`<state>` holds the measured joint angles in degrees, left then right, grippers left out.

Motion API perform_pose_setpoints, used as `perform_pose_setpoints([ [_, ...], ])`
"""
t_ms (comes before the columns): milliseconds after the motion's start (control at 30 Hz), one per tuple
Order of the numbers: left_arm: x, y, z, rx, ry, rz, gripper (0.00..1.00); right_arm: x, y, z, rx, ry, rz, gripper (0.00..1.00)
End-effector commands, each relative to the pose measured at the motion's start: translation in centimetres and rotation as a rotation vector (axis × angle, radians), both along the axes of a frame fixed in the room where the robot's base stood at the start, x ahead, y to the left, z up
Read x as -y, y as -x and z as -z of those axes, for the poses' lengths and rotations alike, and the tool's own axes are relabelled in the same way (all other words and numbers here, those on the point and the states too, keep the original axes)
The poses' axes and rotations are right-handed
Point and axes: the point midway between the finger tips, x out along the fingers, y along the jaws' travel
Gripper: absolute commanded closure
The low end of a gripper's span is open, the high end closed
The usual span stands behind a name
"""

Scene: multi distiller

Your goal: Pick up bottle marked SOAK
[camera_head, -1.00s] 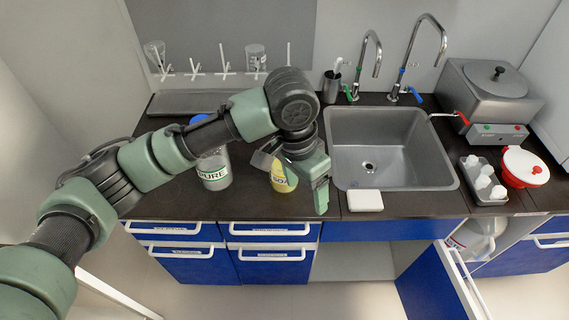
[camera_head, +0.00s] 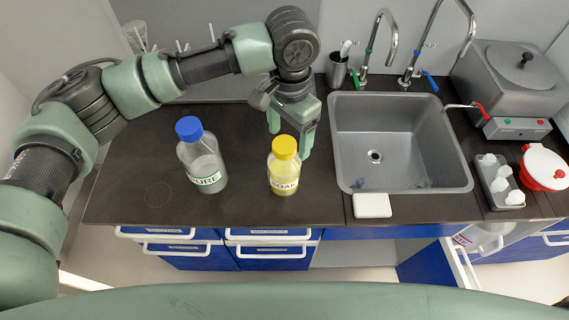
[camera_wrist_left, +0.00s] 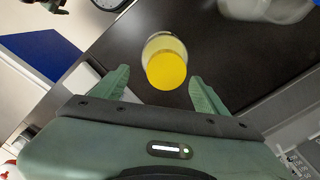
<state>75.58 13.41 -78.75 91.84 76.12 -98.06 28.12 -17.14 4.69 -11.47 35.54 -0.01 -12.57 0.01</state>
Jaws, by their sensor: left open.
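The bottle with a yellow cap (camera_head: 284,172) stands upright on the dark counter, left of the sink. It holds yellow liquid, and its small label begins with SO; the last letter is hard to read. My left gripper (camera_head: 290,142) is open and points down just behind and above this bottle. In the left wrist view, the yellow cap (camera_wrist_left: 166,70) shows between the open fingers and a little beyond them, with a visible gap on both sides.
A larger blue-capped bottle (camera_head: 202,158), with a label ending in URE, stands to the left. The sink (camera_head: 345,170) is at right, with a white block (camera_head: 372,206) at its front. A tray of white bottles (camera_head: 490,190) stands farther right.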

Motion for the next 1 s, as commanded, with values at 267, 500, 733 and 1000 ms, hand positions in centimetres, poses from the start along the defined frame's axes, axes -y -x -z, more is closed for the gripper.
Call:
perform_pose_setpoints([
  [267, -1.0, 0.1, 3.7, -0.003, -0.002, 0.0, 0.26, 0.0, 1.4, -1.9, -0.021, 0.001, 0.001, 0.0],
  [500, -1.0, 0.0, 4.9, 0.001, 0.001, 0.0, 0.26, -0.4, -0.5, -2.1, 0.007, -0.005, 0.002, 0.0],
  [733, -1.0, 0.0, 4.8, 0.001, 0.001, 0.0, 0.6, -0.4, -0.6, -2.1, 0.008, -0.005, 0.002, 0.0],
  [1000, -1.0, 0.0, 4.9, 0.0, 0.0, 0.0, 1.0, -0.3, 0.1, -2.0, -0.001, -0.004, 0.002, 0.0],
])
